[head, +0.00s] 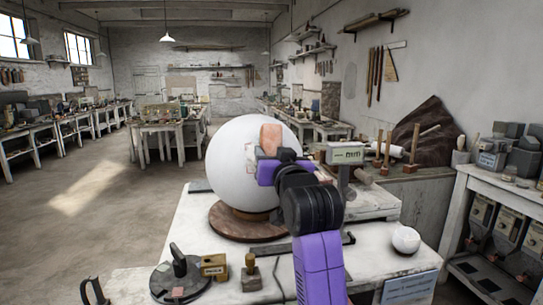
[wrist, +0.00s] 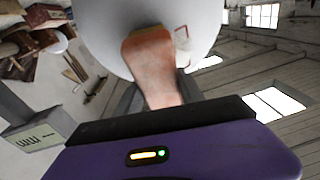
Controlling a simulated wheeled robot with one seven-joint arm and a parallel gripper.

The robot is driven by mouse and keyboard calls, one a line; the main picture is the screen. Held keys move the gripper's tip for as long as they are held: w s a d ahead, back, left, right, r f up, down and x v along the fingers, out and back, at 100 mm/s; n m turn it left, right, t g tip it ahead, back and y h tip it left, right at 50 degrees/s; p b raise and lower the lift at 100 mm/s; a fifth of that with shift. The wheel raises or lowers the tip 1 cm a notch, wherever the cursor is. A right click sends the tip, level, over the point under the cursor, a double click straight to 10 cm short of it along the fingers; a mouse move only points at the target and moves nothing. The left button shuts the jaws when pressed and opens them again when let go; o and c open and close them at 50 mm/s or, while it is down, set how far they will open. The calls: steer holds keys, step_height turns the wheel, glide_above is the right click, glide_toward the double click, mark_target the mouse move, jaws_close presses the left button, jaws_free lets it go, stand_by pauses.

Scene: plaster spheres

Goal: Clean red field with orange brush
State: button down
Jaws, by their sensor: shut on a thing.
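A large white plaster sphere (head: 228,172) rests on a round brown base (head: 228,222) on the white worktable. My gripper (head: 269,160) is at the sphere's right side, shut on an orange brush (head: 270,137), whose head points up. In the wrist view the brush (wrist: 150,62) stands out from the gripper's dark jaw and overlaps the sphere (wrist: 98,28). I cannot tell whether the brush touches the surface. A faint red-outlined field (head: 249,153) shows on the sphere just left of the brush. In the wrist view the red field (wrist: 182,38) is right of the brush, partly hidden by it.
A small white ball (head: 405,239) sits at the worktable's right. A dark round disc (head: 180,279), a brass-coloured block (head: 213,265) and a small stamp-like tool (head: 251,273) lie at the front. A grey box with a display (head: 345,153) stands close right of my gripper.

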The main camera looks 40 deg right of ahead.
steer(key=shift+f, duration=0.1)
steer(key=shift+s+a+f+b, duration=0.15)
steer(key=shift+f+b, duration=0.3)
steer(key=shift+f, duration=0.2)
steer(key=shift+s+a+f+b, duration=0.2)
steer(key=shift+f+b, duration=0.25)
steer(key=shift+f, duration=0.25)
steer(key=shift+s+a+f+b, duration=0.15)
steer(key=shift+f+b, duration=0.3)
steer(key=shift+f, duration=0.2)
steer(key=shift+w+d+r+p, duration=0.15)
steer(key=shift+d+r+p, duration=0.05)
steer(key=shift+r+p, duration=0.5)
steer(key=shift+w+d+r+p, duration=0.15)
steer(key=shift+w+r+p, duration=0.05)
steer(key=shift+r+p, duration=0.5)
steer(key=shift+w+d+r+p, duration=0.2)
steer(key=shift+r+p, duration=0.35)
steer(key=shift+r, duration=0.2)
steer(key=shift+s+f, duration=0.1)
steer(key=shift+s+a+f+b, duration=0.3)
steer(key=shift+f, duration=0.1)
steer(key=shift+s+a+f, duration=0.3)
steer(key=shift+s+f, duration=0.1)
steer(key=shift+s, duration=0.1)
